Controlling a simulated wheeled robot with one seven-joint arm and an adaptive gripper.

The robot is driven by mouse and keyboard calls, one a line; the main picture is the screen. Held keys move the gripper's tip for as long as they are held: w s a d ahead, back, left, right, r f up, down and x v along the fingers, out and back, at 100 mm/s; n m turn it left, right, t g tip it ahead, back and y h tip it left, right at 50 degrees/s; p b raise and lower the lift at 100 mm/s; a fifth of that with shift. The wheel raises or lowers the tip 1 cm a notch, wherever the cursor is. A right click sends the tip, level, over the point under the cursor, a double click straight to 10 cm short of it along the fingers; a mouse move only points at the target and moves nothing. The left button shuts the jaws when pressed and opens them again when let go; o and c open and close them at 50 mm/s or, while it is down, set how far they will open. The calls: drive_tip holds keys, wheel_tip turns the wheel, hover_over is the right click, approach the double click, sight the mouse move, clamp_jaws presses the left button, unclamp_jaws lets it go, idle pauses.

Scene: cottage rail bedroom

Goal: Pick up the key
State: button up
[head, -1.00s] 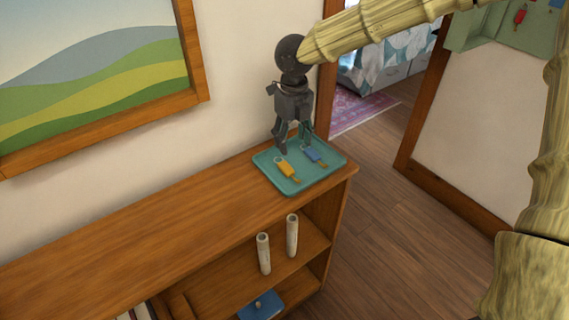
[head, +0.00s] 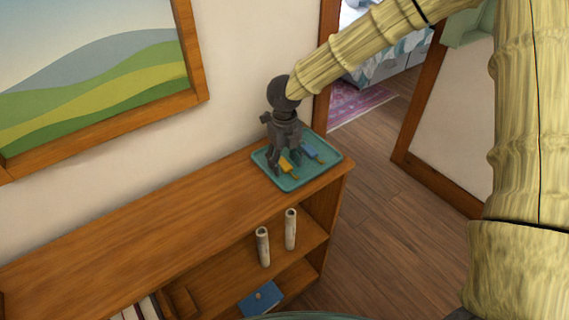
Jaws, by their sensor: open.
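Two keys with tags lie in a teal tray (head: 322,178) on top of the wooden shelf unit. One has a yellow-orange tag (head: 288,167), the other a blue tag (head: 311,151). My gripper (head: 286,165) points down into the tray with its fingers apart, around or just above the yellow-tagged key. The fingers hide part of that key, and I cannot tell whether they touch it. The blue-tagged key lies just right of the fingers.
The shelf top (head: 150,225) left of the tray is bare. Two pale cylinders (head: 290,230) and a blue object (head: 262,297) stand on lower shelves. A framed picture (head: 100,75) hangs on the wall behind. Open floor (head: 385,225) lies to the right.

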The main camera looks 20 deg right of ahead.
drive_tip(key=c, duration=1)
drive_tip(key=shift+a+r, duration=0.1)
drive_tip(key=shift+r, duration=0.05)
